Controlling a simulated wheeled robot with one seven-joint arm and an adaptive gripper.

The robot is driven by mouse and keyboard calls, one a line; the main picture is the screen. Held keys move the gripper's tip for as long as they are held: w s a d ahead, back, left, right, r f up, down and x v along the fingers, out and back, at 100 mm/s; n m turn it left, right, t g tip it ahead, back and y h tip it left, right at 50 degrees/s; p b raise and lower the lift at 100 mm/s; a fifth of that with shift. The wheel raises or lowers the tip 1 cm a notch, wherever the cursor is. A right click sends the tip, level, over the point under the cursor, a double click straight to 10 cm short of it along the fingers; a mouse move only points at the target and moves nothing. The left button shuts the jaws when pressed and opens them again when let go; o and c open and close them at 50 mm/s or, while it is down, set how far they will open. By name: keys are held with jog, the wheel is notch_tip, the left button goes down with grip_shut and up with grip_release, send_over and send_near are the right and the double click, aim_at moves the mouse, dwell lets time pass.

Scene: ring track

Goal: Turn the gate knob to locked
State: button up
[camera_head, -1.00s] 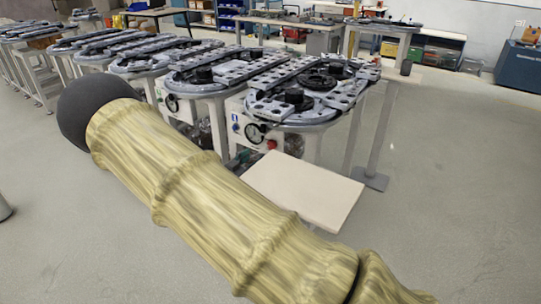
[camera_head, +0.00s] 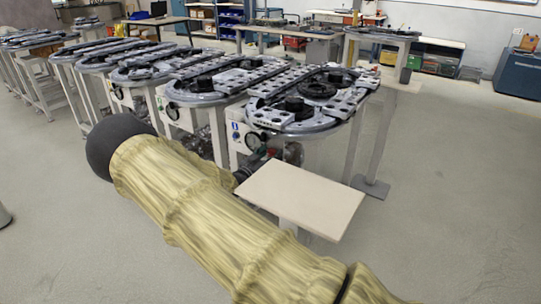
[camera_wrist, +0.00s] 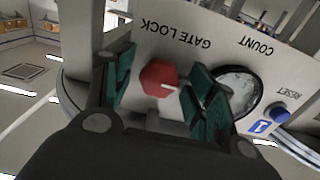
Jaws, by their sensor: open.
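The red gate knob (camera_wrist: 160,77) sits on a pale panel (camera_wrist: 182,33) under an upside-down GATE LOCK label in the wrist view. A white mark on the knob points toward the right of the picture. My gripper (camera_wrist: 162,83) is open, with one green-padded finger on each side of the knob. Gaps show between the pads and the knob, so it does not look gripped. In the head view the panel (camera_head: 238,138) is on the front of the nearest ring-track station, and the knob cannot be made out there.
In the head view a small pale table (camera_head: 302,197) stands before the station. Open floor (camera_head: 450,210) lies to the right.

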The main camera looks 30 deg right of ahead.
jog(key=shift+d, duration=0.1)
jog(key=c, duration=1)
jog(key=shift+c, duration=0.2)
jog(key=shift+n, duration=0.3)
jog(key=n, duration=0.4)
jog(key=shift+p, duration=0.3)
jog(key=n+p, duration=0.1)
jog(key=n, duration=0.3)
jog(key=shift+r+n, duration=0.1)
jog(key=shift+n, duration=0.3)
jog(key=n+p, duration=0.1)
jog(key=n, duration=0.3)
jog(key=shift+n, duration=0.3)
jog(key=shift+n+p, duration=0.7)
jog(key=shift+n, duration=1.3)
